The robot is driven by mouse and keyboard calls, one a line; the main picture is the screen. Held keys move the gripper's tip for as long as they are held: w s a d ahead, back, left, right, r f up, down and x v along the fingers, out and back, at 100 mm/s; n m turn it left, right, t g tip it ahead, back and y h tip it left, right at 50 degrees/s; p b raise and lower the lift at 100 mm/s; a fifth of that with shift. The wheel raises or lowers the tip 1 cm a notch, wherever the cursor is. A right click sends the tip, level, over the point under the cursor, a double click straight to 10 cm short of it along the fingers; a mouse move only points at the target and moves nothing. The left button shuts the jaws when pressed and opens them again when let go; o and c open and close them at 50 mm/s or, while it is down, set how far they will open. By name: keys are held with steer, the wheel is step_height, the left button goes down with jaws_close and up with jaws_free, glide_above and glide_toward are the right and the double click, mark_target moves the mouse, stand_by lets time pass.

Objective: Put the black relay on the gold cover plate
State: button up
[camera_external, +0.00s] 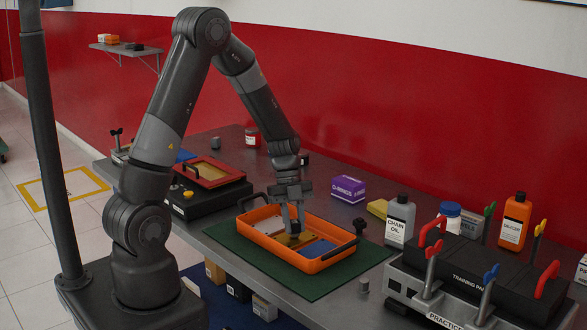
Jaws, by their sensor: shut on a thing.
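My gripper (294,229) points down into the orange tray (254,241) on the work table. It is shut on a small dark thing, which looks like the black relay (293,234); the fingers hide most of it. The gold cover plate (303,240) lies in the middle of the tray, right below my fingertips. I cannot tell whether the relay touches the plate or hangs just above it.
In the tray, a pale plate (268,226) lies left of the gold one and a blue plate (320,247) right. The tray stands on a green mat (310,290). A purple box (348,189), a grey bottle (399,222) and a training panel (470,275) stand to the right.

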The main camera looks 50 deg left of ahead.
steer(key=shift+f, duration=0.15)
steer(key=o, duration=1)
steer(key=v, duration=1.2)
steer(key=s+r+n+t+y, duration=0.1)
steer(key=s+r+n+t, duration=0.1)
steer(key=s+r+n, duration=0.3)
steer(key=s+r+n+t+y, duration=0.1)
steer(key=s+r+n+t, duration=0.1)
steer(key=s+r+n, duration=0.3)
steer(key=s+d+r+n+t+y, duration=0.1)
steer(key=s+r+n+t+y, duration=0.1)
steer(key=s+n, duration=0.7)
steer(key=shift+s+r+n+t, duration=0.15)
steer(key=shift+r+n+t, duration=0.15)
steer(key=shift+r+n, duration=0.5)
steer(key=shift+s+r+n+t, duration=0.15)
steer(key=shift+r+n+t, duration=0.15)
steer(key=shift+r+n, duration=0.45)
steer(key=shift+f, duration=0.15)
